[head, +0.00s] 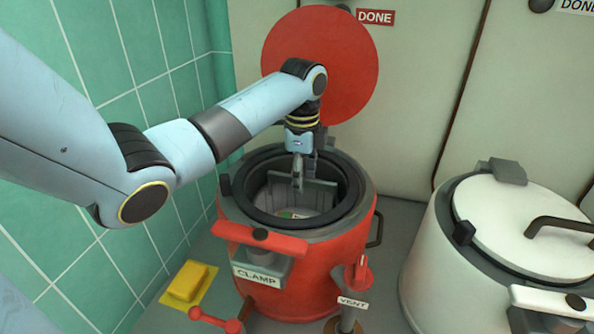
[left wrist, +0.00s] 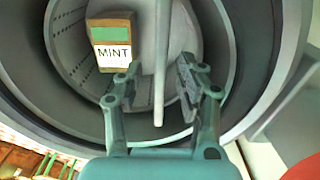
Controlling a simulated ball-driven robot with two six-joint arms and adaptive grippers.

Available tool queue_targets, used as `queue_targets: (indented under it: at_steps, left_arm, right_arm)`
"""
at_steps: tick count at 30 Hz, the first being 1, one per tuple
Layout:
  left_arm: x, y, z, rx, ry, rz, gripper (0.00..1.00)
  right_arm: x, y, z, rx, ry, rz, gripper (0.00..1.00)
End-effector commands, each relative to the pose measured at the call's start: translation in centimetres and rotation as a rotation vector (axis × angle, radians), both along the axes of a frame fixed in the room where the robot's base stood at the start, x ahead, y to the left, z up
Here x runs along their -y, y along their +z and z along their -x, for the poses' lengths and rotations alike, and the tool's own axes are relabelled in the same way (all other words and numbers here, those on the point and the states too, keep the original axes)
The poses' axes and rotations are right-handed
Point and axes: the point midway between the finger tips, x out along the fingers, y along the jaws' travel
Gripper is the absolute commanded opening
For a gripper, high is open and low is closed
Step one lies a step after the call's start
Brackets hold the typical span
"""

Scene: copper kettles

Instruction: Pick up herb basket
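The herb basket (left wrist: 72,50) appears as a grey perforated wall inside the open red kettle (head: 335,262). A thin upright grey plate (head: 322,195) stands in the kettle mouth. In the left wrist view it shows edge-on as a pale bar (left wrist: 161,50). A packet labelled MINT (left wrist: 112,42) lies inside, left of the bar. My left gripper (head: 298,182) points down into the kettle mouth. In the left wrist view its fingers (left wrist: 158,88) are open, one on each side of the bar, with gaps visible. My right gripper is not in view.
The round red lid (head: 340,70) stands open behind the kettle, near a DONE sign (head: 375,17). A red CLAMP handle (head: 260,238) and VENT lever (head: 358,272) are at its front. A closed white kettle (head: 520,230) is to the right. A yellow block (head: 188,281) lies front left.

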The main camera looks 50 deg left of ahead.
Motion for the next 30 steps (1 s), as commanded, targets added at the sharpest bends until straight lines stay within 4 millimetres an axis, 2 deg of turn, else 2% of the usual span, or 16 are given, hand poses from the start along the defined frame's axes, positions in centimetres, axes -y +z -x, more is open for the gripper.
queue_targets:
  at_steps: [26,30]
  left_arm:
    - [0.01,-0.48,0.02,-0.001,0.001,0.0,0.38]
    - [0.01,-0.47,0.02,-0.001,0.0,0.0,0.23]
  right_arm:
    - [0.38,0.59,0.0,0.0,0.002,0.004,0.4]
    - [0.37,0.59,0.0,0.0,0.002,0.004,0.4]
